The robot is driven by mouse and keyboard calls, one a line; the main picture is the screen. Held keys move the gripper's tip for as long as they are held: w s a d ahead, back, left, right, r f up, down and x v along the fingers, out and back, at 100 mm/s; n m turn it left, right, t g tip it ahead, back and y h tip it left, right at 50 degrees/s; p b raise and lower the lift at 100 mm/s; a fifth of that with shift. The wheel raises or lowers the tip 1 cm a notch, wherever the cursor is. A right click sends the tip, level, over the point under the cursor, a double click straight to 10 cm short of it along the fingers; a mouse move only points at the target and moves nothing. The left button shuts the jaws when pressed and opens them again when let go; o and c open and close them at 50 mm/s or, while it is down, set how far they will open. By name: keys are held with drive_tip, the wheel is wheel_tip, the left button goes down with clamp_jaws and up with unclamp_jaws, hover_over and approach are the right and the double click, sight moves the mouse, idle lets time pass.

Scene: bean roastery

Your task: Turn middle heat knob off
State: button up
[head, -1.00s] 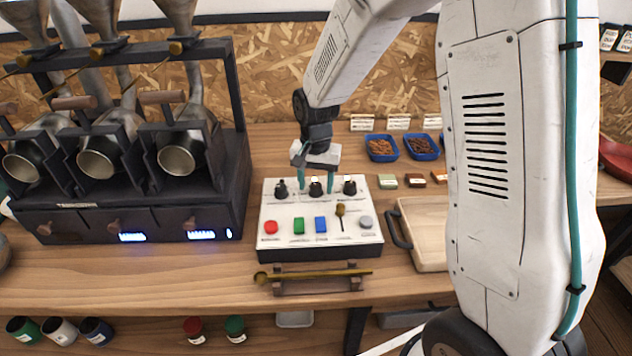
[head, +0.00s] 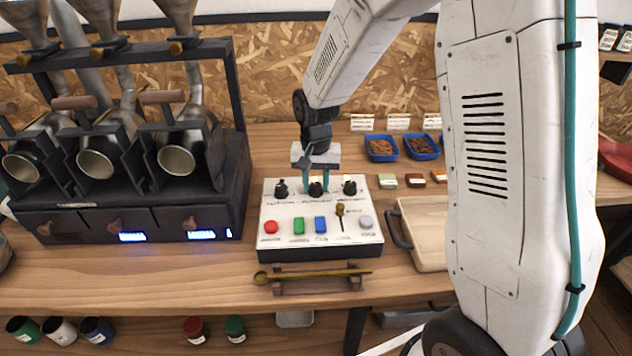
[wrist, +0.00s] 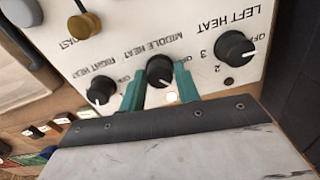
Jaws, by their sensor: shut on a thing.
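The white control panel (head: 272,245) stands on the wooden bench with a row of three black knobs along its back. The middle heat knob (head: 315,190) is the centre one; it also shows in the wrist view (wrist: 159,70) under the label MIDDLE HEAT. My gripper (head: 315,185) comes down from above, its teal fingers shut on this knob, one on each side. In the wrist view a small light (wrist: 171,97) glows by the middle knob. The left heat knob (wrist: 235,48) and right heat knob (wrist: 101,90) stand free on either side.
Red, green, blue and grey buttons and a brass lever (head: 340,212) sit in front of the knobs. A brass scoop (head: 310,274) lies on a rest in front.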

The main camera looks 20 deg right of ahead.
sight(316, 184)
drive_tip(key=n, duration=1)
idle(0.8)
drive_tip(key=o, duration=1)
wheel_tip(316, 184, up, 8)
drive_tip(key=shift+f, duration=0.1)
